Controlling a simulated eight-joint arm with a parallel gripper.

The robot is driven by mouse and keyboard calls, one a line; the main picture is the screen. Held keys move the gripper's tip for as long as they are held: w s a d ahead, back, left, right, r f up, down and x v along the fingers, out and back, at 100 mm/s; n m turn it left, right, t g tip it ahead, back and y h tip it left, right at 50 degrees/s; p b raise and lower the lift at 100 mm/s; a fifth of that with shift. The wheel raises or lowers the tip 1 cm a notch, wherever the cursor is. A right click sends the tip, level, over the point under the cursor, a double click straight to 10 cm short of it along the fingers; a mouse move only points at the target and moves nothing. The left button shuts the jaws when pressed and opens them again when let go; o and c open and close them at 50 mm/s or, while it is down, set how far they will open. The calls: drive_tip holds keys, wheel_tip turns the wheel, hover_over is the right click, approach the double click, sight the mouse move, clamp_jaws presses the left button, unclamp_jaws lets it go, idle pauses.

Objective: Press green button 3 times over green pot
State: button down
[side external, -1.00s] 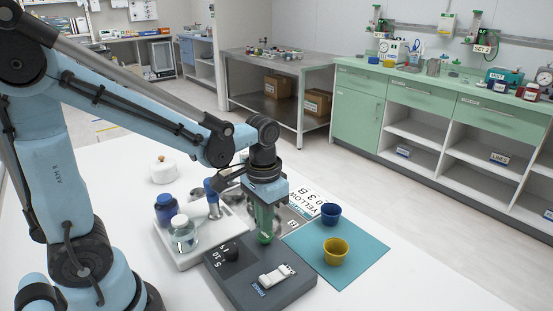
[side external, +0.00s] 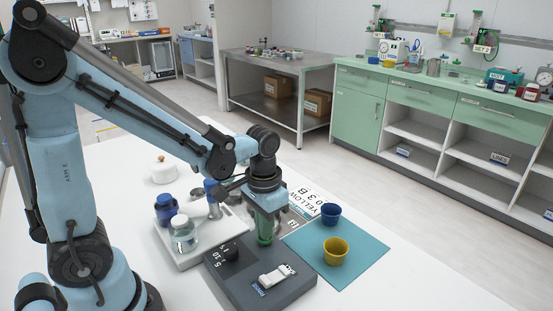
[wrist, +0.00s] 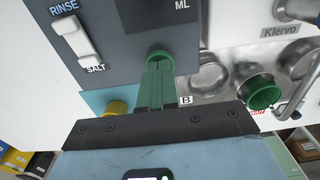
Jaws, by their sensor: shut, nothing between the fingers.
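My gripper (wrist: 158,62) is shut and empty. Its green fingers point down at the green button (wrist: 160,53) on the dark grey control panel (side external: 226,273). In the wrist view the fingertips overlap the button, covering most of it; they appear to be at or very near it, but I cannot tell whether it is pressed in. In the side view the fingers and button merge into one green shape. A green pot (wrist: 261,92) shows in the wrist view beside steel bowls, right of the fingers; my gripper hides it in the side view.
A blue cup (side external: 331,214) and a yellow cup (side external: 335,251) stand on a teal mat (side external: 364,257) to the right. A white tray (side external: 202,255) with bottles (side external: 184,236) is left of the panel.

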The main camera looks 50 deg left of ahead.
drive_tip(key=shift+f, duration=0.35)
drive_tip(key=shift+r, duration=1.4)
drive_tip(key=shift+r, duration=3)
drive_tip(key=shift+s, duration=0.1)
drive_tip(key=t, duration=0.2)
drive_tip(key=s+t, duration=0.1)
drive_tip(key=t, duration=0.1)
drive_tip(key=s+t, duration=0.1)
drive_tip(key=t, duration=0.2)
drive_tip(key=shift+s+a+r, duration=0.1)
drive_tip(key=shift+r, duration=0.15)
